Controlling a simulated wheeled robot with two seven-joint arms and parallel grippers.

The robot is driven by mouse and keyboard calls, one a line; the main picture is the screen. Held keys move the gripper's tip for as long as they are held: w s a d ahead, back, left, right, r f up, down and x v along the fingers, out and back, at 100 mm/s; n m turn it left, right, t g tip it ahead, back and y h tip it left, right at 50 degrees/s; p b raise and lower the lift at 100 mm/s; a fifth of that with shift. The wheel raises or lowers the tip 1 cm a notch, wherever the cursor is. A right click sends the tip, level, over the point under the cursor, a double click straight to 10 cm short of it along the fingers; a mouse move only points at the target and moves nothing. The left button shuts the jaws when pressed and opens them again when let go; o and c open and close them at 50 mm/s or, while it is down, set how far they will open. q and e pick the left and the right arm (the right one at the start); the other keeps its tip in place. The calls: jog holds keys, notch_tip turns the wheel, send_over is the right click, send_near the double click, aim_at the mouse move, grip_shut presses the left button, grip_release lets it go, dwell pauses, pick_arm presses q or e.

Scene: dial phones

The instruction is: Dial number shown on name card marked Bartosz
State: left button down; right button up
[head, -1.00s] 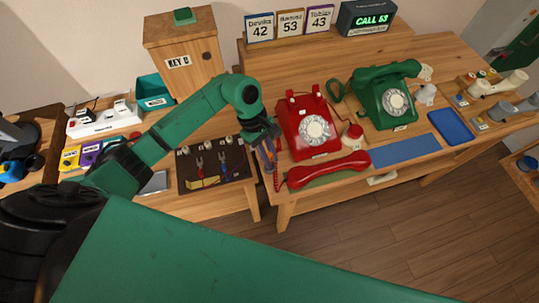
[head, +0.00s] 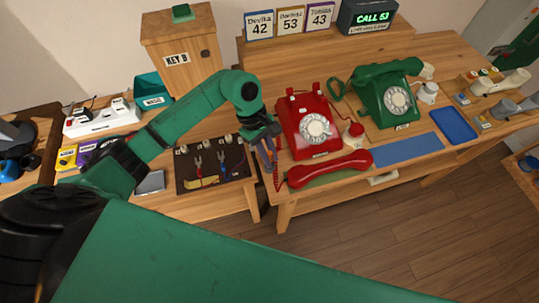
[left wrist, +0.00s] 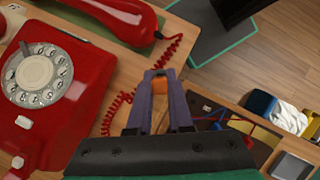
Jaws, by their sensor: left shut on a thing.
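The middle name card (head: 290,20), whose name is blurred, shows 53. The red rotary phone (head: 302,108) stands on the table with its dial (head: 315,128) facing up; its dial also shows in the left wrist view (left wrist: 38,74). Its red handset (head: 330,168) lies off the cradle on the table in front. The green rotary phone (head: 384,85) has its handset on top. My left gripper (head: 268,150) is just left of the red phone, apart from its dial.
Cards showing 42 (head: 259,26) and 43 (head: 320,17) flank the middle one. A coiled red cord (left wrist: 118,108) hangs near the gripper. A tool board (head: 215,165) with pliers lies left. A blue mat (head: 405,149) and a blue tray (head: 453,126) lie right.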

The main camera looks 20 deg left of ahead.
dwell(0.5)
pick_arm(q)
jog(key=shift+b, duration=0.4)
jog(key=shift+f, duration=0.15)
jog(key=shift+f+b, duration=0.35)
jog(key=shift+b, duration=0.1)
jog(key=shift+f+b, duration=0.8)
jog(key=shift+b, duration=0.05)
jog(key=c, duration=0.8)
grip_release()
jog(key=shift+o, duration=0.2)
jog(key=shift+r, duration=0.1)
